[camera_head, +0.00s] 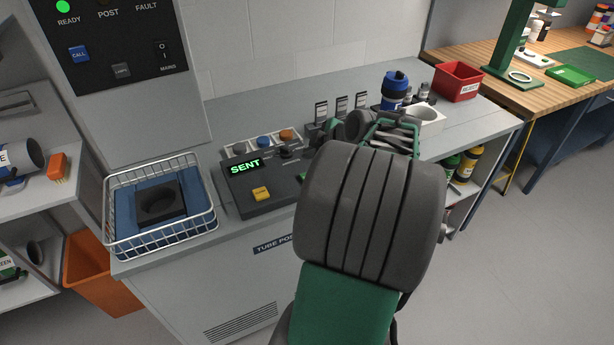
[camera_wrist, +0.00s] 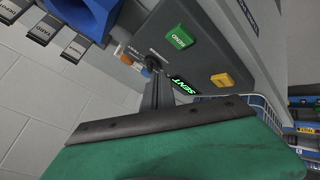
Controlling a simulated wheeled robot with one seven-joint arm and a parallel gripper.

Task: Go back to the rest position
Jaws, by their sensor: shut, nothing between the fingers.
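My gripper (camera_wrist: 153,78) shows in the wrist view as thin dark fingers, shut with nothing between them. The control panel (camera_wrist: 207,62) lies beyond the fingertips in that view; I cannot tell whether they touch it. In the head view my thick grey and green arm reaches over the right side of the control panel (camera_head: 273,205) and hides much of the gripper. The panel's display (camera_head: 245,166) reads SENT in green. A yellow button (camera_head: 261,194) is in plain view, and a green button (camera_wrist: 181,37) shows in the wrist view.
A white wire basket (camera_head: 213,212) with a blue pad and dark block stands left of the panel. Shelves flank the left side. Open floor (camera_head: 510,270) lies at right.

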